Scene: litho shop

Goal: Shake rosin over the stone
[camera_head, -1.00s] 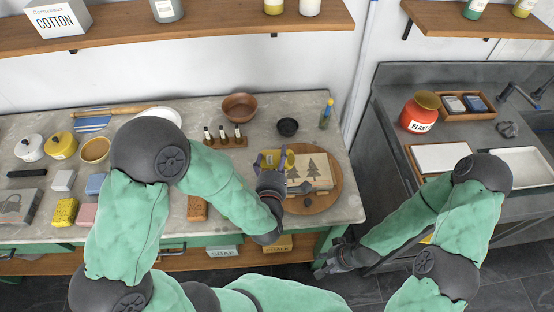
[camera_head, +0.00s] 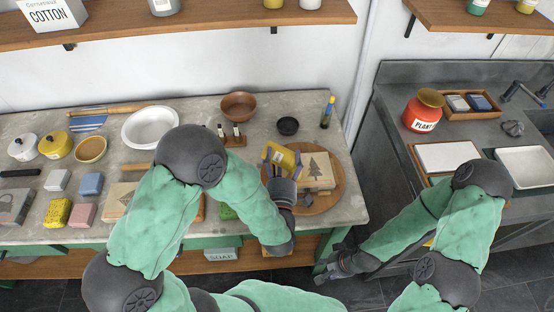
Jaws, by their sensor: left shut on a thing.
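The pale stone (camera_head: 318,170) with dark tree drawings lies on a round wooden board (camera_head: 333,200) at the right end of the counter. My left gripper (camera_head: 278,172) is shut on a yellow container (camera_head: 287,160), which I take for the rosin shaker. The container is tilted at the left edge of the stone, and it and my gripper hide part of the stone's left side. I cannot tell its exact height above the stone or see any powder falling. My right gripper (camera_head: 338,264) hangs low in front of the counter, away from the stone; its finger opening is unclear.
A small black bowl (camera_head: 288,126), a brown bowl (camera_head: 239,106) and a yellow-blue bottle (camera_head: 327,112) stand behind the board. A rack of small bottles (camera_head: 235,141) is to the left. The sink unit (camera_head: 395,90) with a red jar (camera_head: 423,111) stands right.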

